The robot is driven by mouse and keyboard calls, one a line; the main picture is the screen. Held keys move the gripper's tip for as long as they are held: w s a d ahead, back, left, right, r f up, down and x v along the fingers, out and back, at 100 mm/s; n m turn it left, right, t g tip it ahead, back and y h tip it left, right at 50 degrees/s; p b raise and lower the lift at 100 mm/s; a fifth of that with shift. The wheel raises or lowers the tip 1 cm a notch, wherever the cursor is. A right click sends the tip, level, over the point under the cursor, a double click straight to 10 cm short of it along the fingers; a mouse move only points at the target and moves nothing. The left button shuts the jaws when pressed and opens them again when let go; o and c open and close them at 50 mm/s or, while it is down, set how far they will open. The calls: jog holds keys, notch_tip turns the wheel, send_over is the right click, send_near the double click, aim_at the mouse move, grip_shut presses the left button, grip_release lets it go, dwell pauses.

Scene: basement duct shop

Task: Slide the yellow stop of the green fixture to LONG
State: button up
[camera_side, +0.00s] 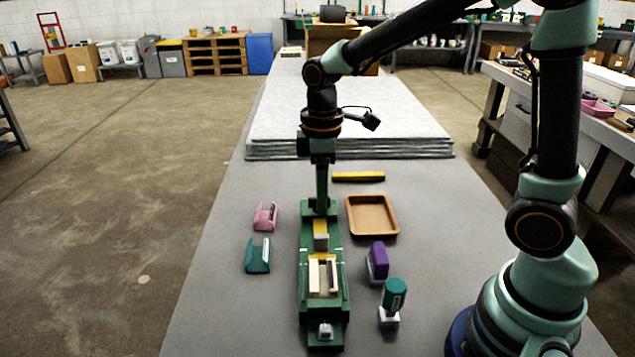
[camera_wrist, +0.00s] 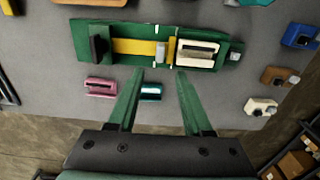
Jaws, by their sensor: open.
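The green fixture (camera_side: 306,272) lies lengthwise on the grey bench in the side view, and crosswise in the wrist view (camera_wrist: 86,28). A yellow strip (camera_wrist: 130,46) runs along its channel to a grey block (camera_wrist: 160,52). Beside the block is an upright yellow piece (camera_wrist: 172,50), seemingly the stop, next to a cream part (camera_wrist: 196,62). The yellow piece also shows in the side view (camera_side: 322,257). No LONG label is readable. My gripper (camera_side: 321,207) is open and empty over the fixture's far end in the side view; its fingertips (camera_wrist: 160,73) appear just short of the fixture's edge in the wrist view.
Left of the fixture are pink (camera_side: 265,216) and teal (camera_side: 258,255) holders. To its right are a brown tray (camera_side: 394,232), a purple block (camera_side: 378,261) and a teal-topped stamp (camera_side: 393,296). A yellow bar (camera_side: 358,177) and stacked sheets (camera_side: 420,146) lie beyond.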

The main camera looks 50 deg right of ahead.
aim_at(321, 235)
notch_tip(321, 235, down, 11)
jog(key=shift+r, duration=0.15)
dwell(0.4)
grip_shut()
jog(key=shift+r, duration=0.1)
dwell(1.1)
